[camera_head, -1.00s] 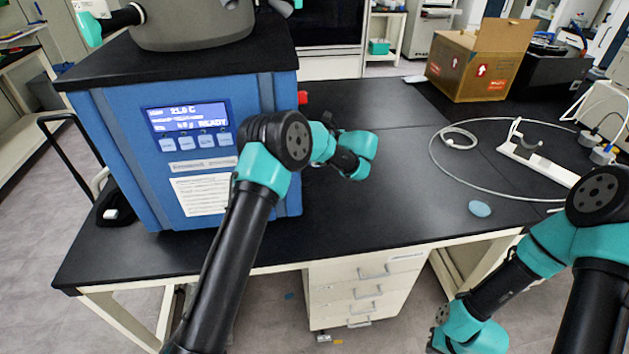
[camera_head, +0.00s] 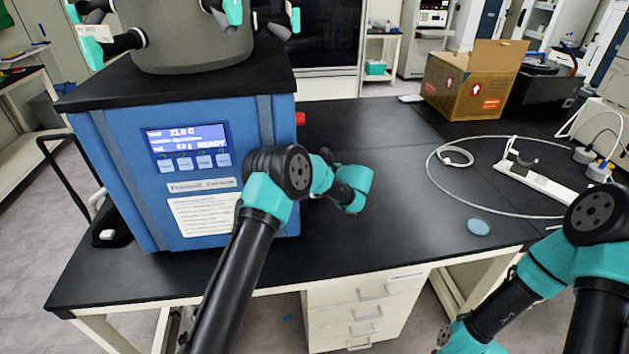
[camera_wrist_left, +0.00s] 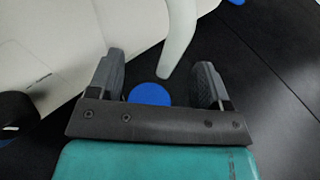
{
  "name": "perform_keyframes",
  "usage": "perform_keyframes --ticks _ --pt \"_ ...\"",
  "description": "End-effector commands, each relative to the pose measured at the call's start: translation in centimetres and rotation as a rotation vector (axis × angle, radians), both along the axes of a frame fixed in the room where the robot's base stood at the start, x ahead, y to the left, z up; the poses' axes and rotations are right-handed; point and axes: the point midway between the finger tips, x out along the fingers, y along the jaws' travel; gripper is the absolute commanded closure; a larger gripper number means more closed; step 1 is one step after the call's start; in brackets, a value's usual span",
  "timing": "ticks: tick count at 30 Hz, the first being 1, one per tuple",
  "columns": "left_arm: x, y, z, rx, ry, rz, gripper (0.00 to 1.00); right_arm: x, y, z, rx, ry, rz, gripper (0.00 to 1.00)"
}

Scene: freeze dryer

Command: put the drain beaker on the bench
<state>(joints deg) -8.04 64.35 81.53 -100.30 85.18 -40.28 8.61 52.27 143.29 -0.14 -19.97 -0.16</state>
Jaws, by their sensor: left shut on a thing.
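My left gripper (camera_wrist_left: 165,88) is shut with its fingers apart around a thing. A round blue patch (camera_wrist_left: 150,94) shows between the fingers; I take it for the drain beaker, though its walls cannot be made out. A pale tube (camera_wrist_left: 178,45) comes down just beyond the fingers. In the head view my left gripper (camera_head: 355,188) is low beside the right side of the blue freeze dryer (camera_head: 110,180), and its fingers and load are hidden. The black bench (camera_head: 400,225) spreads to the right.
A cardboard box (camera_head: 465,90) stands at the back. The bench between dryer and disc is clear.

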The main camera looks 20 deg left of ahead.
Motion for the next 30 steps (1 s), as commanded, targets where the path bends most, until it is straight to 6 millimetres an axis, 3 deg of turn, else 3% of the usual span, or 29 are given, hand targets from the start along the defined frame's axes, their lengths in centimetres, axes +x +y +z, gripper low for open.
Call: perform_keyframes --ticks 6,19,20,27,30 --pt "0.0 0.0 -2.5 0.0 0.001 0.0 0.72 0.0 0.0 0.0 0.0 0.0 0.0 1.0" --pt "0.0 0.0 -3.0 0.0 0.001 0.001 0.72 0.0 0.0 0.0 0.0 0.0 0.0 1.0" --pt "0.0 0.0 -2.9 0.0 0.001 0.001 0.25 0.0 0.0 0.0 0.0 0.0 0.0 1.0" --pt "0.0 0.0 -2.9 0.0 0.001 0.001 0.02 0.0 0.0 0.0 0.0 0.0 0.0 1.0" --pt "0.0 0.0 -2.9 0.0 0.001 0.001 0.02 0.0 0.0 0.0 0.0 0.0 0.0 1.0"
